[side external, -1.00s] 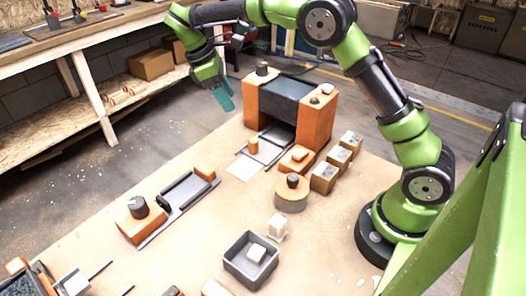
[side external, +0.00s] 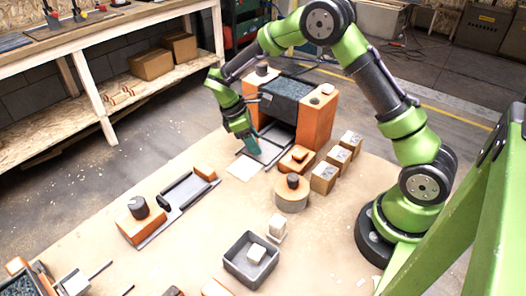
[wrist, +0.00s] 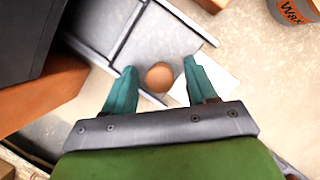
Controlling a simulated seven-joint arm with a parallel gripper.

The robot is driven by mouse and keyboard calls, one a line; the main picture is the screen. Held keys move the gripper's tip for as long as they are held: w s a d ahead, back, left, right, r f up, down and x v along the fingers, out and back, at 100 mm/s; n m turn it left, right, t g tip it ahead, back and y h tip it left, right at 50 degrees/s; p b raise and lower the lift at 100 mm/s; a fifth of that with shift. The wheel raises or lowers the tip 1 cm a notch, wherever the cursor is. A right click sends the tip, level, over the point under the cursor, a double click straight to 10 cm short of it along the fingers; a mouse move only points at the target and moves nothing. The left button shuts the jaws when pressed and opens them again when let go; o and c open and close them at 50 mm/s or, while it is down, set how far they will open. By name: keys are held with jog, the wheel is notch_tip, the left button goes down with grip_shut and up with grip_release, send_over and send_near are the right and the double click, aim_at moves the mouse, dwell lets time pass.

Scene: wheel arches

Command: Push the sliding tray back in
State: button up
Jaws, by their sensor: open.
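The sliding tray (side external: 275,139) is a flat grey plate between dark rails, sticking out from under the arch (side external: 316,122) with orange legs and a dark top. In the wrist view the grey tray (wrist: 165,38) runs up and away from the fingers. Its round orange-brown knob (wrist: 160,77) shows between the two teal fingertips, with a gap on each side. My gripper (side external: 253,150) is open and low over the tray's outer end, in front of the arch. It hides the knob in the side view. Contact with the knob cannot be told.
A white square (side external: 244,169) lies on the table by the tray's outer end. To the right are an orange block (side external: 296,158), a round tin (side external: 291,195) and several small boxes (side external: 338,158). Another railed unit (side external: 168,205) stands front left. Bare table lies between.

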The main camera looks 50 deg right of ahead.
aim_at(269, 143)
jog(key=shift+s+f, duration=0.15)
jog(key=shift+f, duration=0.2)
grip_shut()
jog(key=shift+d, duration=0.15)
jog(key=shift+d, duration=2.25)
grip_release()
jog(key=shift+a, duration=0.1)
